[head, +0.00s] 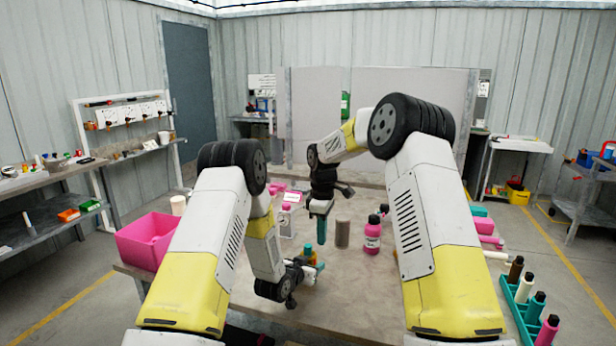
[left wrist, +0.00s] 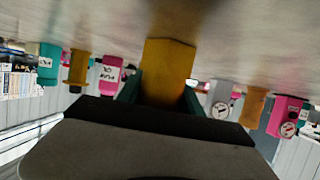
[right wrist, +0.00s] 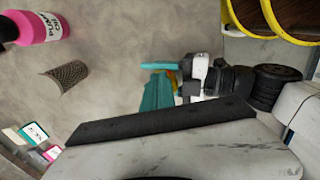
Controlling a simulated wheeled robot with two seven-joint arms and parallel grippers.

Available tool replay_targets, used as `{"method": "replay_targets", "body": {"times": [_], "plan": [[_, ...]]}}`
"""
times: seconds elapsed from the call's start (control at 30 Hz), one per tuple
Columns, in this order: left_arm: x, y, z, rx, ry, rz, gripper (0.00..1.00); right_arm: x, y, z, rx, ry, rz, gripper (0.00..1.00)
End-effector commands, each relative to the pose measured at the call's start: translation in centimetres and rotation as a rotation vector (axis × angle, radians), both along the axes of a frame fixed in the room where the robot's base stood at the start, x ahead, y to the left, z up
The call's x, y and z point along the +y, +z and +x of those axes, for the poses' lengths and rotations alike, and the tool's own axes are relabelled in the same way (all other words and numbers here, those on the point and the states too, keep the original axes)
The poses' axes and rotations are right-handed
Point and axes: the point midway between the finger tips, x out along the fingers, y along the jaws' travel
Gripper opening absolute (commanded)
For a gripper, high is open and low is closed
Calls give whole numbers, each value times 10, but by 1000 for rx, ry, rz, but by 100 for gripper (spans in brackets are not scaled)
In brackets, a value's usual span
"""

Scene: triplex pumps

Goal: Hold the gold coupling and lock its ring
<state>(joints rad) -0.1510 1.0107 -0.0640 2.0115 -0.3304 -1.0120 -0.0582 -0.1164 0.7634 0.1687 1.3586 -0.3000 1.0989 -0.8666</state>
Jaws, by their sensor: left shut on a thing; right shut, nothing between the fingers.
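The gold coupling (left wrist: 168,72) stands between the teal fingers of my left gripper (left wrist: 166,92), which is shut on it. In the head view my left gripper (head: 305,262) is low over the table, and only a small yellow and orange part shows there. My right gripper (head: 322,230) is shut and empty, its teal fingers pointing down, behind and slightly right of the left one. The right wrist view shows its fingers (right wrist: 158,93) apart from the yellow part (right wrist: 172,77) beyond them. I cannot make out the coupling's ring.
A brown textured cylinder (head: 342,233) stands right of my right gripper, with a pink bottle (head: 372,235) beside it. A gauge unit (head: 286,222) is at the left back. A pink bin (head: 148,240) sits at the left edge, and a teal rack (head: 520,312) of bottles at the right.

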Motion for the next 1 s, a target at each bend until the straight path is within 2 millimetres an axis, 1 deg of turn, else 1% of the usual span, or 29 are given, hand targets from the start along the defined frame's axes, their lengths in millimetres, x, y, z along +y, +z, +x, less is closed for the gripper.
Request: {"method": "replay_targets", "body": {"times": [0.3,0.33,0.43,0.77,0.87,1.0], "plan": [[0,1,1,-3,1,-1,0,0,0,0,1,0,-1,0],[0,1,1,-3,1,-1,49,0,0,0,1,0,-1,0],[1,1,1,-2,1,-1,68,0,0,0,2,0,-2,0],[1,1,-1,-1,2,0,68,-1,0,0,2,0,-2,0],[5,4,-7,0,2,1,68,-1,0,0,2,0,-2,0],[15,14,-27,1,2,0,68,-1,0,0,2,0,-2,0]]}}
